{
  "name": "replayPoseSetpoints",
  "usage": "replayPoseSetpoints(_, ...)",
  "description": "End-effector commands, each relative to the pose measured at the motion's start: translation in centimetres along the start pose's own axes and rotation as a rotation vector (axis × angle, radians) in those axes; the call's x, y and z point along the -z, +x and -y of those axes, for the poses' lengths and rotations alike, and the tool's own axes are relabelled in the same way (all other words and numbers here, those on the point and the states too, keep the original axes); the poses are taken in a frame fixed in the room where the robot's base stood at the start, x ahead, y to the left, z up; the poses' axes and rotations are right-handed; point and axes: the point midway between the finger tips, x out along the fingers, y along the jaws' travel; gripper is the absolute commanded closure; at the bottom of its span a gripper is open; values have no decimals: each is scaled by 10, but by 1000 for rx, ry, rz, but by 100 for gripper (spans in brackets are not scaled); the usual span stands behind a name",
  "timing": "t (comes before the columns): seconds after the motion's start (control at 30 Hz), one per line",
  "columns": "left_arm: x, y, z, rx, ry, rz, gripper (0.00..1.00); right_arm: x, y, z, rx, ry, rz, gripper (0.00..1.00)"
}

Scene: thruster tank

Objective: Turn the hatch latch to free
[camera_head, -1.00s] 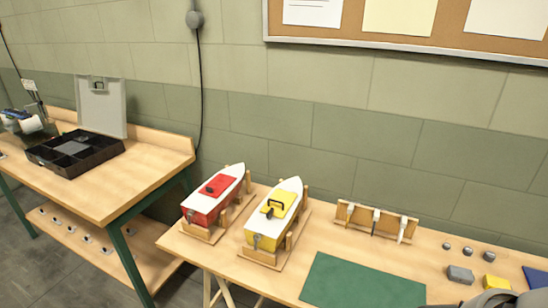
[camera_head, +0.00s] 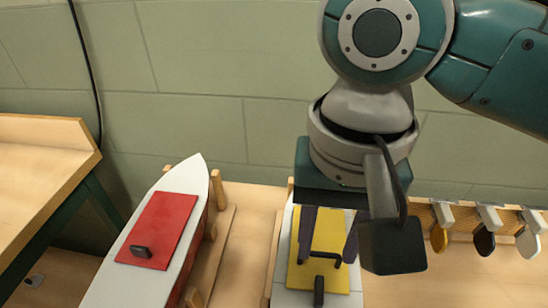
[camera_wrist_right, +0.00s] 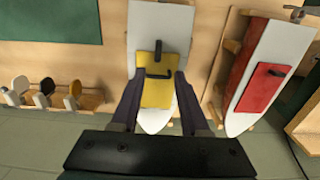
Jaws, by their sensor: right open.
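The white boat with a yellow hatch (camera_head: 330,230) stands in the middle, below my right gripper (camera_head: 329,257). A black handle (camera_head: 325,256) stands on that hatch, and a dark latch (camera_head: 319,290) lies at its near end, roughly along the boat. My right gripper points down, open and empty, with its fingers on either side of the hatch. The right wrist view shows the handle (camera_wrist_right: 157,73) between the fingertips and the latch (camera_wrist_right: 158,50) beyond them. Whether the fingers touch anything is unclear. My left gripper is not in view.
A boat with a red hatch (camera_head: 160,225) and its own dark latch (camera_head: 141,251) stands close on the left. A wooden rack (camera_head: 450,215) with several hanging tools is on the right. A green mat (camera_wrist_right: 20,22) shows in the right wrist view. The wall is behind.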

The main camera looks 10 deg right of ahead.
Motion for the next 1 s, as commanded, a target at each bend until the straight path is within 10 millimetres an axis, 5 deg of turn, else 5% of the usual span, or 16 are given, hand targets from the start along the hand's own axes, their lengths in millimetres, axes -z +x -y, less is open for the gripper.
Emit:
replayPoseSetpoints(0.5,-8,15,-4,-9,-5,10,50,0,85,0,-1,-1,0,55)
replayPoseSetpoints(0.9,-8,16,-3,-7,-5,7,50,0,94,0,1,-3,-1,55)
replayPoseSetpoints(1.0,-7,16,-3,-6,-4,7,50,0,94,0,1,-3,-1,65)
